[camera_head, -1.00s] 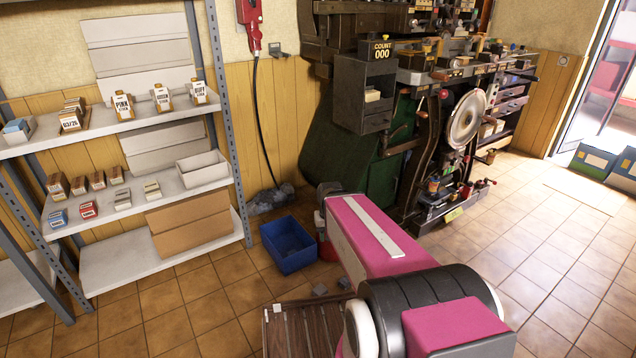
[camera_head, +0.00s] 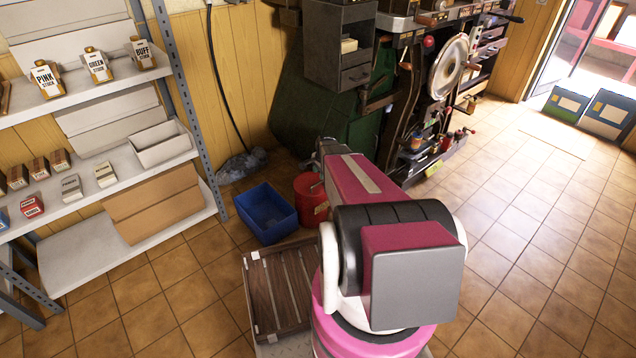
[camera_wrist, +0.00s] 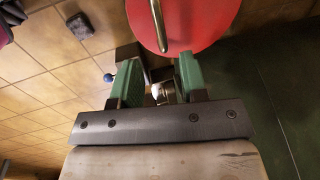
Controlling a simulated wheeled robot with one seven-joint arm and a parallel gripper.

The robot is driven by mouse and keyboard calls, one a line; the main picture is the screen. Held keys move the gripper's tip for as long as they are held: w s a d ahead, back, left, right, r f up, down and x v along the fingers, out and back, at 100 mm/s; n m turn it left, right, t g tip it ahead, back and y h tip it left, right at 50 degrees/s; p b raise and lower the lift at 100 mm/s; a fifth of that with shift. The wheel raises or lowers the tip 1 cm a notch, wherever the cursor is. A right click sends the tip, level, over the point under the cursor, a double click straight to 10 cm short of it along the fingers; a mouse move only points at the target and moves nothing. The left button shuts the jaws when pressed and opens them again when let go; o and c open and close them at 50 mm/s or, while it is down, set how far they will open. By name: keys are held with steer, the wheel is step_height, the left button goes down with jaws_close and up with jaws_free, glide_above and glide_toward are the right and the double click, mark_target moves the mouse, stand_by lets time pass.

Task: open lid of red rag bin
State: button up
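The red rag bin (camera_head: 308,205) stands on the tiled floor, just right of the blue bin, partly hidden by my arm. In the wrist view its round red lid (camera_wrist: 205,22) fills the top middle. A thin metal bar (camera_wrist: 158,22) shows against the lid. The lid looks shut, though only part of it is in view. My gripper (camera_wrist: 158,66) has two green fingers spread apart with nothing gripped between them. The bar lies just beyond the gap between the fingers. In the head view my arm hides the fingers.
The blue bin (camera_head: 267,212) is close on the left of the red bin. A slatted wooden crate (camera_head: 277,292) lies in front. The dark green press (camera_head: 300,110) stands behind, and the grey shelf unit (camera_head: 175,105) at left. Open tiles lie to the right.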

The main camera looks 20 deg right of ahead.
mark_target(318, 183)
steer(key=f, duration=0.2)
steer(key=w+f, duration=0.1)
steer(key=f, duration=0.4)
steer(key=shift+w+a, duration=0.15)
steer(key=shift+a, duration=0.15)
jaws_close()
